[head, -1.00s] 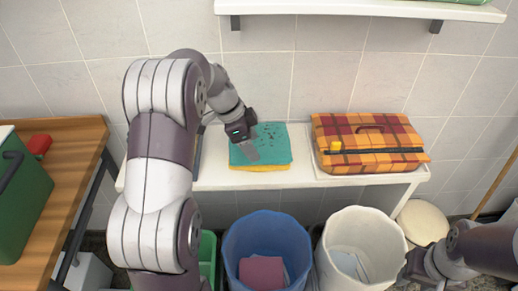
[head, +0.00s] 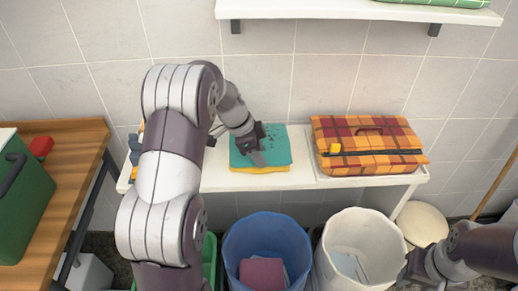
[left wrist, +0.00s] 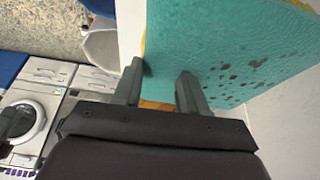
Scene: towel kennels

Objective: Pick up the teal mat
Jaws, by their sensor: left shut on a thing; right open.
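The teal mat (head: 275,143) with dark specks lies folded on top of a yellow mat (head: 262,169) on the white bench. My left gripper (head: 259,160) reaches down to the teal mat's front left part and is shut on it. In the left wrist view the teal mat (left wrist: 225,45) fills the upper right, and the fingers (left wrist: 160,88) are at its near edge, with a little yellow-orange showing between them. The teal mat still rests on the stack. My right gripper (head: 408,276) is at the lower right edge, open and away from the mats.
A plaid carrier (head: 370,150) stands on a tray at the bench's (head: 215,180) right. Below are a blue bin (head: 240,248) with folded cloths and a white bin (head: 385,240). A wooden table (head: 60,185) with a green box (head: 25,205) is at left. A shelf overhangs above.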

